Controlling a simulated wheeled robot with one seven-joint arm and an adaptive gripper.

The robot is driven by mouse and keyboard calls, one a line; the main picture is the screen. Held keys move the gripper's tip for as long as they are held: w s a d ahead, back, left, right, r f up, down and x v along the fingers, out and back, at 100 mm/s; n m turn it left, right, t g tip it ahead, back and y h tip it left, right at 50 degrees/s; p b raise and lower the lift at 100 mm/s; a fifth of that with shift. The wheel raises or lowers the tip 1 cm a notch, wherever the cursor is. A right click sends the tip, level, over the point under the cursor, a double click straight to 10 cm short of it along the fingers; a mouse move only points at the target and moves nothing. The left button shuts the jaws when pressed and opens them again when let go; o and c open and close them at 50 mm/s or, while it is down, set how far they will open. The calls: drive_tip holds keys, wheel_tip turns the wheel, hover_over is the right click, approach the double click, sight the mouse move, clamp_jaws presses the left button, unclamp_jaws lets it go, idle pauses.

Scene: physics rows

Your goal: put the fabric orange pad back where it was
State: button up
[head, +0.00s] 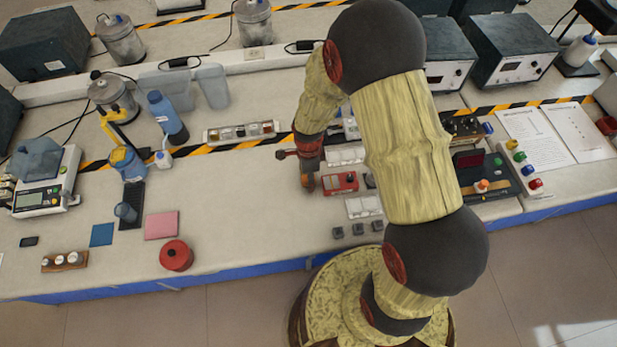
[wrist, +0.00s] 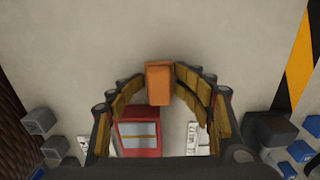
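The orange pad (wrist: 158,82) is a small orange block between the fingertips of my gripper (wrist: 160,75) in the wrist view. Both fingers close in on its sides, and the gripper looks shut on it. In the head view the orange pad (head: 308,184) shows just below my gripper (head: 307,172), to the left of a red meter (head: 341,183). I cannot tell whether the pad touches the bench or hangs just above it.
The red meter also shows in the wrist view (wrist: 137,134), close by the fingers. Small grey blocks (head: 338,232) stand near the bench's front edge. A red canister (head: 176,256), pink pad (head: 161,225) and blue pad (head: 102,235) lie left. Bench between canister and gripper is clear.

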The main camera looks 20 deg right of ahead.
drive_tip(key=shift+s+f, duration=0.1)
drive_tip(key=shift+s, duration=0.15)
wheel_tip(320, 180, up, 23)
drive_tip(key=n+t+p, duration=0.1)
drive_tip(key=n+p, duration=0.2)
drive_tip(key=n, duration=0.1)
drive_tip(key=s+r+n+t, duration=0.4)
drive_tip(key=s+r+n, duration=1.2)
drive_tip(key=r, duration=0.2)
drive_tip(key=shift+r+t, duration=0.2)
drive_tip(key=shift+t, duration=0.1)
wheel_tip(320, 180, down, 2)
drive_tip(key=shift+f+b, duration=0.25)
drive_tip(key=shift+b, duration=0.9)
